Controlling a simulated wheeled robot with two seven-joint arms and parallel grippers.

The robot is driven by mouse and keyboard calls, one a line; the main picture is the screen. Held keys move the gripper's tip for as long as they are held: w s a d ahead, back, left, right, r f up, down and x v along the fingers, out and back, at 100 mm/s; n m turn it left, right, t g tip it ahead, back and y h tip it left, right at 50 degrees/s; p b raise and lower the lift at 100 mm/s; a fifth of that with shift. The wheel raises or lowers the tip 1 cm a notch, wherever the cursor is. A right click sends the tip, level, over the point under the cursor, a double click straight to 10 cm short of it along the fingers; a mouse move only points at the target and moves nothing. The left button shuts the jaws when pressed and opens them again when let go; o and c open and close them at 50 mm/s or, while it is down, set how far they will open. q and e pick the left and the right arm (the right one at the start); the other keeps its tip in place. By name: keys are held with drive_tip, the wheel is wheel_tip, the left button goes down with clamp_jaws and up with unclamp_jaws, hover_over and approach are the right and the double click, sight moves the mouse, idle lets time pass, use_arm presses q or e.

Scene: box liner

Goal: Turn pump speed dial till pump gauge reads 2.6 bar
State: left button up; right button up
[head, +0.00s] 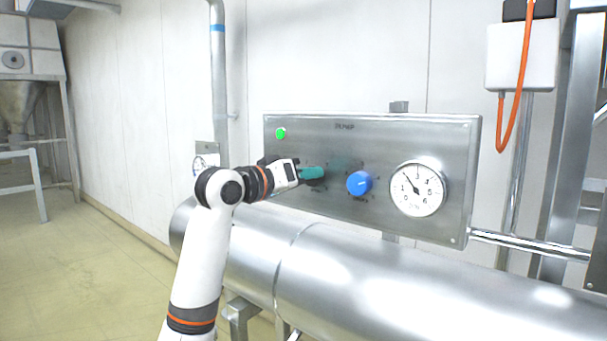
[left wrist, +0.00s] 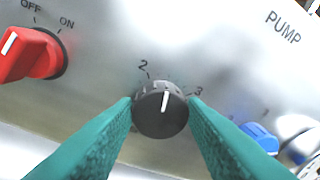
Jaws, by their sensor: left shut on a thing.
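The steel pump panel (head: 340,215) carries the dial and the gauge. My left gripper (head: 312,173), with teal fingers, is at the panel left of the blue knob. In the left wrist view its fingers are shut on a black round dial (left wrist: 160,112), one on each side. The dial's white mark points up and slightly right, between the printed 2 and 3. The fingers hide the dial in the head view. The white round pump gauge (head: 417,188) sits at the panel's right; its needle points up and left, too small to read exactly. My right gripper is out of view.
A blue knob (head: 360,183) sits between dial and gauge. A red OFF/ON switch (left wrist: 32,54) is left of the dial. A green lamp (head: 280,133) is at the panel's upper left. A large steel pipe (head: 350,285) runs below the panel.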

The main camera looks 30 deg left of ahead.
use_arm(q)
drive_tip(key=shift+r+m+y+p, duration=0.15)
drive_tip(key=shift+m+p, duration=0.25)
drive_tip(key=shift+m, duration=0.65)
drive_tip(key=shift+m+y+p, duration=0.15)
drive_tip(key=shift+m+p, duration=0.25)
drive_tip(key=shift+m, duration=0.65)
drive_tip(key=o, duration=1)
drive_tip(key=shift+s, duration=0.1)
drive_tip(key=s+a+r+b, duration=0.1)
drive_tip(key=s+b, duration=0.3)
drive_tip(key=s, duration=0.7)
drive_tip(key=shift+s+a, duration=0.3)
drive_tip(key=shift+s, duration=0.1)
